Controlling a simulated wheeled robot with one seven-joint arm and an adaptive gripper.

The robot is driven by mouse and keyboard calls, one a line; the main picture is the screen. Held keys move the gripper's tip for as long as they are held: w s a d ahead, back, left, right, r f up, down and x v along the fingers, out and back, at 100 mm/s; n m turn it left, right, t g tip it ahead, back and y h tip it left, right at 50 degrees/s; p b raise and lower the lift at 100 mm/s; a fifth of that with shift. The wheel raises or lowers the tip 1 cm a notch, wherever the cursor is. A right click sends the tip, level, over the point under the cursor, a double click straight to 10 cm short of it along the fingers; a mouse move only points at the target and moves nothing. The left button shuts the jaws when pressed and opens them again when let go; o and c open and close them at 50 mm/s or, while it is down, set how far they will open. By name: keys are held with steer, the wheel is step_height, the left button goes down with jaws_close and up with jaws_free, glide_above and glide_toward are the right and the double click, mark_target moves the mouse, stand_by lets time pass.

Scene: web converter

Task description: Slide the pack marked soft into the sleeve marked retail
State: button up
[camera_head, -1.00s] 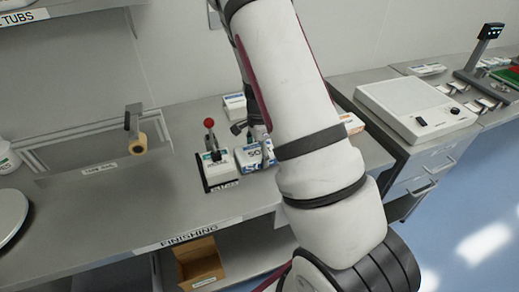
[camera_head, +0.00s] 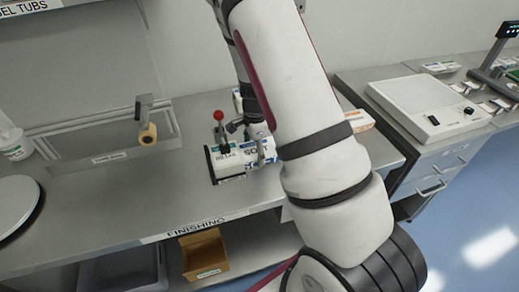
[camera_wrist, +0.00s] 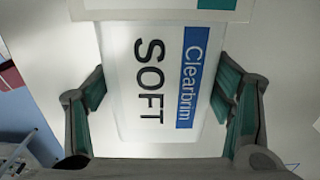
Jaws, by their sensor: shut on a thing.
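The soft pack (camera_wrist: 160,85) is white with a blue Clearbrim band and SOFT in black. My gripper (camera_wrist: 165,105) is shut on it, one green-padded finger at each side. In the head view the pack (camera_head: 254,152) and my gripper (camera_head: 260,138) are low over the bench, partly hidden by my arm. The white retail sleeve (camera_head: 228,161) lies just left of the pack, in a dark holder with a red-knobbed lever (camera_head: 218,116). In the wrist view a white and teal edge, likely the sleeve (camera_wrist: 165,8), overlaps the pack's far end; how deep the pack sits is hidden.
A tape roll on a post (camera_head: 147,133) stands left on the finishing bench (camera_head: 120,205). An orange and white box (camera_head: 358,120) lies right, behind my arm. A cardboard bin (camera_head: 204,254) is on the shelf below. The bench front left of the holder is clear.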

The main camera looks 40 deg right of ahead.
mark_target(248, 151)
steer(key=shift+w+a, duration=0.15)
steer(key=shift+a, duration=0.45)
steer(key=shift+w+a, duration=0.15)
steer(key=shift+a, duration=0.4)
steer(key=o, duration=1.5)
step_height(248, 151, up, 12)
